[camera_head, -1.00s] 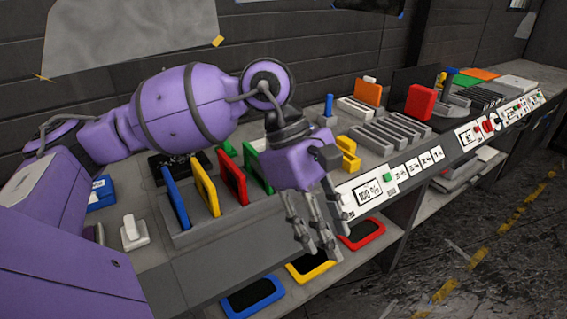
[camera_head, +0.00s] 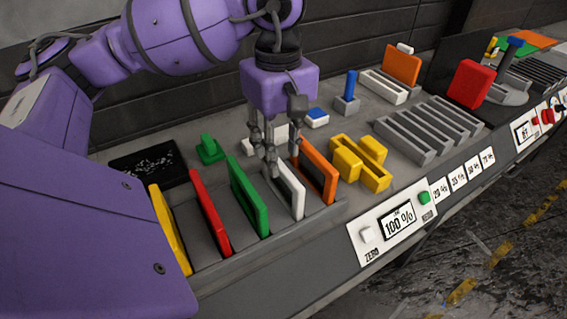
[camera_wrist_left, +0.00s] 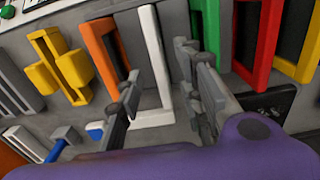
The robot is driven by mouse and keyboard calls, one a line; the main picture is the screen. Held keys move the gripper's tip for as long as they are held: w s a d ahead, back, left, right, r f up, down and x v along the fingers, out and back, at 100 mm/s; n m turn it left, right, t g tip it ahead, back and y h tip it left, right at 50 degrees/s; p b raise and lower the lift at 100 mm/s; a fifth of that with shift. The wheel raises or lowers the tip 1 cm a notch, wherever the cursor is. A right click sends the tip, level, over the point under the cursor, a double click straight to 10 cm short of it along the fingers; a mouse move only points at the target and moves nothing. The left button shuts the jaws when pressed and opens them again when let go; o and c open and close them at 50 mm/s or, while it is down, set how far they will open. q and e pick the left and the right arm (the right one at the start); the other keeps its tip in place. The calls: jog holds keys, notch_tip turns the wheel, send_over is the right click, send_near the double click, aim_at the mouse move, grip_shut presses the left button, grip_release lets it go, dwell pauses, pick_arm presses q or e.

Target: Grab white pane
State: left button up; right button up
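The white pane (camera_head: 291,191) stands upright in a slot of the rack, between the green pane (camera_head: 247,196) and the orange pane (camera_head: 318,171). My left gripper (camera_head: 276,160) points down at its upper edge, with the fingers spread. In the left wrist view the white pane (camera_wrist_left: 157,62) shows between the two open fingers (camera_wrist_left: 160,68), with gaps visible on both sides. I cannot tell whether a finger touches it. The gripper partly covers the pane's top in the head view. My right gripper is not in view.
A red pane (camera_head: 210,212) and a yellow pane (camera_head: 170,230) stand farther left in the rack. Yellow blocks (camera_head: 362,163) sit right of the orange pane. A meter reading 100 % (camera_head: 398,221) is on the front edge. A dark pad (camera_head: 148,163) lies behind the rack.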

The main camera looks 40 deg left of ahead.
aim_at(281, 164)
pick_arm(q)
jog(key=shift+w+a+f, duration=0.1)
jog(key=shift+f, duration=0.05)
jog(key=shift+s+f, duration=0.25)
jog(key=shift+f, duration=0.95)
jog(key=f, duration=0.3)
jog(key=f+p, duration=0.1)
jog(key=f, duration=0.1)
jog(key=shift+w, duration=0.25)
jog(key=shift+r, duration=0.1)
grip_shut()
